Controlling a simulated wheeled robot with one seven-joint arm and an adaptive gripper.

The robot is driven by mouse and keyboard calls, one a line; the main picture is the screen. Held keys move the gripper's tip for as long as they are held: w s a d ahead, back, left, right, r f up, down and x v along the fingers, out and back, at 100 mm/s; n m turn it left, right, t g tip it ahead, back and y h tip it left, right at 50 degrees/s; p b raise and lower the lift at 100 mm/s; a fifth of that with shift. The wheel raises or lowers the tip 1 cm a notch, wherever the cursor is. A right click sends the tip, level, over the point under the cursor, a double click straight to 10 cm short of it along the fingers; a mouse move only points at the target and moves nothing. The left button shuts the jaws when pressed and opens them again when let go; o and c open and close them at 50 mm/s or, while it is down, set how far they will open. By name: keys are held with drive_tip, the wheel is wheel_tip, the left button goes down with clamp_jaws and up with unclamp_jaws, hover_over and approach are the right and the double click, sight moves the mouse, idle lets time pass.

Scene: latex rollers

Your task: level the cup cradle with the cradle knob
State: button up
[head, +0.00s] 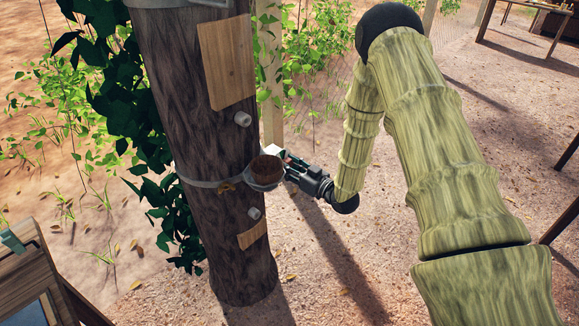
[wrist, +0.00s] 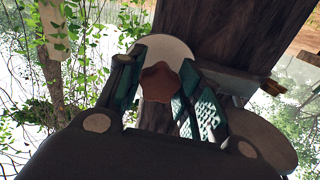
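A brown bowl-like cup (head: 266,168) sits in a grey cradle (head: 264,186) on the front of a dark tree trunk (head: 205,130). My gripper (head: 284,158) is close to the cup's right side. In the wrist view, a brown lobed knob (wrist: 160,82) lies between the two green-sided fingers of my gripper (wrist: 162,60), with a pale round disc (wrist: 166,50) behind it. The fingers are apart with the knob close to both; whether they press on it is unclear. The knob is not distinct in the head view. The cup's exact tilt is hard to tell.
A grey strap (head: 205,184) rings the trunk. A wooden panel (head: 227,62) is above the cup and a smaller one (head: 252,235) below, with pale pegs (head: 243,119) beside them. Leafy vines (head: 120,80) cover the trunk's left. A wooden box (head: 25,270) stands lower left.

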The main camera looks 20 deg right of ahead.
drive_tip(key=shift+f+n+b, duration=0.1)
drive_tip(key=shift+n+b, duration=0.5)
drive_tip(key=shift+b, duration=0.05)
drive_tip(key=shift+w+d+r+n+b, duration=0.15)
drive_tip(key=shift+n+b, duration=0.3)
drive_tip(key=shift+n, duration=0.55)
drive_tip(key=o, duration=1.1)
drive_tip(key=shift+c, duration=0.2)
drive_tip(key=v, duration=1.2)
